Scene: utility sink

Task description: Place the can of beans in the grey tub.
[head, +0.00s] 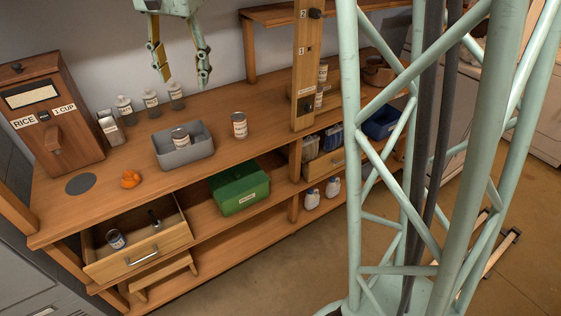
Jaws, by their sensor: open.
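The grey tub (184,156) sits on the wooden counter, left of the middle. A can with a white label (180,139) is inside it. Another white-labelled can (239,126) stands upright on the counter just right of the tub. The labels are too small to read, so I cannot tell which can is the beans. My gripper (184,78) is open and empty, with its fingers pointing down. It appears above the tub in the picture, apart from the tub and both cans.
Several jars (151,104) line the back wall. A wooden rice box (55,112) stands at left, and an orange object (131,179) lies in front. An open drawer (139,261) holds another can (115,238). A wooden post (306,66) rises at right. A green box (239,190) sits below.

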